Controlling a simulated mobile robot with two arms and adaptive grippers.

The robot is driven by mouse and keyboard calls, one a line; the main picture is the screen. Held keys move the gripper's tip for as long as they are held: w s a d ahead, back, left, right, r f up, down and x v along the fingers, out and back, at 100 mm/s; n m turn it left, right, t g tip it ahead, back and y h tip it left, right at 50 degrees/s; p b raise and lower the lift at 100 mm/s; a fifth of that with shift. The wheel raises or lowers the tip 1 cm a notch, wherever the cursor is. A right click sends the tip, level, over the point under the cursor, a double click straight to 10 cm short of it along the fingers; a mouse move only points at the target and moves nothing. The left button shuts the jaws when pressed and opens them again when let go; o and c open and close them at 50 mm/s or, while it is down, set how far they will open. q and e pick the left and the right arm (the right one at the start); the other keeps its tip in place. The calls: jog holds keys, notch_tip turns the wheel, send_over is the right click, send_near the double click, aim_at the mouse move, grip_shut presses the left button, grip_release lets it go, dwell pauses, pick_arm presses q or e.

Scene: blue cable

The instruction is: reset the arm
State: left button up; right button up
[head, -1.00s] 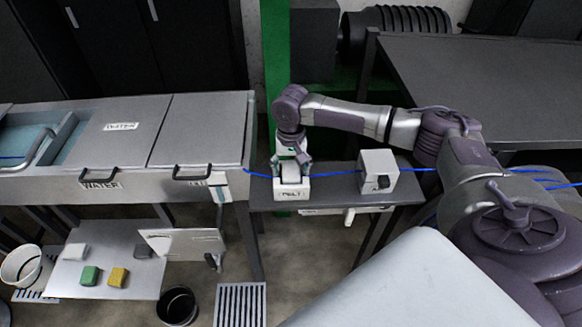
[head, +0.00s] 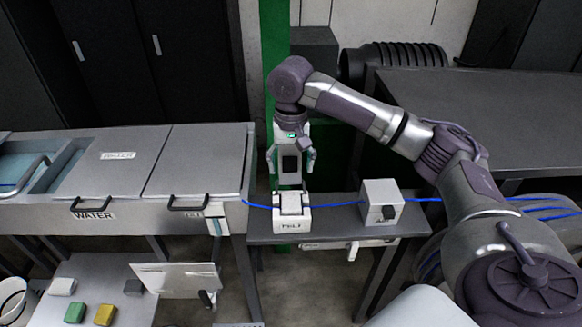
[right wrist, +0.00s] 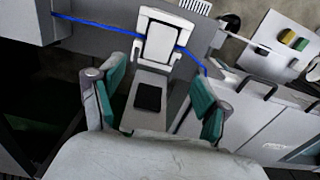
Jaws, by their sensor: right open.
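My right arm comes in from the right in the head view. My right gripper (head: 291,165) is open and empty, pointing down above a small white labelled box (head: 292,222). In the right wrist view the open fingers (right wrist: 157,100) frame the near side of that white box (right wrist: 158,40), apart from it. The blue cable (head: 342,204) runs from the water tank's edge through the white box and on to a second box (head: 381,205) at the right. The cable also shows in the right wrist view (right wrist: 100,22). My left gripper is not in view.
The boxes stand on a narrow grey table (head: 335,224). A metal water tank (head: 118,165) with lids and black handles stands left. A large dark table (head: 480,105) stands behind my right arm. A low shelf (head: 120,305) holds several small blocks.

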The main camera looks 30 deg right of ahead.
jog(key=shift+r, duration=0.3)
